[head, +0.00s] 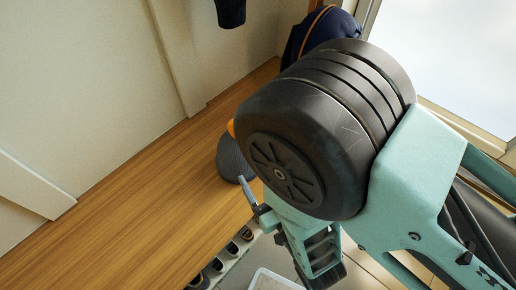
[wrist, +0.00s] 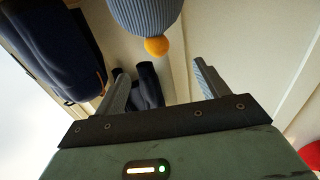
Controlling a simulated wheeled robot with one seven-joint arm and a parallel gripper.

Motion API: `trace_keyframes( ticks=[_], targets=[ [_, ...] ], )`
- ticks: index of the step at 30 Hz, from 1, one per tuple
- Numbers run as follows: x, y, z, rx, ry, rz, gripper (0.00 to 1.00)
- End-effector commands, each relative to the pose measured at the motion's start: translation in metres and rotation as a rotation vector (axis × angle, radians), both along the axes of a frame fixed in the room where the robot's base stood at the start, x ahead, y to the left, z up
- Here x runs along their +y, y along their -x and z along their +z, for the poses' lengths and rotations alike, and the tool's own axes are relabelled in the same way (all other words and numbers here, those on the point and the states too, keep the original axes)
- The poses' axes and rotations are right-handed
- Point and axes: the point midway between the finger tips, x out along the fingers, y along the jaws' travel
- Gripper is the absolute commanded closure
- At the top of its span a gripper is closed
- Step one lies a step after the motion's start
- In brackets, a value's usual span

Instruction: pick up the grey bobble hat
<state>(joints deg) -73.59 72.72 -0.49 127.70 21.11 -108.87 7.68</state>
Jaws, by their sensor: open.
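The grey bobble hat (head: 232,160) sits on the wooden bench top, partly hidden behind my arm, with its orange bobble (head: 231,128) showing at the upper left. In the wrist view the ribbed grey-blue hat (wrist: 145,14) is at the top edge, cut off by the frame, with the orange bobble (wrist: 157,46) pointing toward my gripper. My gripper (wrist: 160,80) is open and empty, its two fingers apart, with the hat beyond them. In the head view my gripper (head: 262,212) is partly hidden by my arm, close to the hat's lower right.
A navy bag (head: 330,28) with a brown strap stands behind my arm. A dark garment (head: 231,11) hangs at the top. Several shoes (head: 231,250) sit in cubbies below the bench edge. The wooden bench top (head: 120,222) is clear on the left.

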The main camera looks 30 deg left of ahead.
Motion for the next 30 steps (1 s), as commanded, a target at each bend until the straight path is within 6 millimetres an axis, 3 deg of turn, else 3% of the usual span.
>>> trace_keyframes(
  ticks=[15, 25, 30],
  targets=[
    [0.078, -0.058, 0.001, -0.004, -0.004, 0.001, 0.27],
    [0.100, -0.076, 0.002, -0.003, -0.003, 0.001, 0.27],
    [0.115, -0.096, 0.006, -0.005, -0.004, 0.000, 0.27]
  ],
)
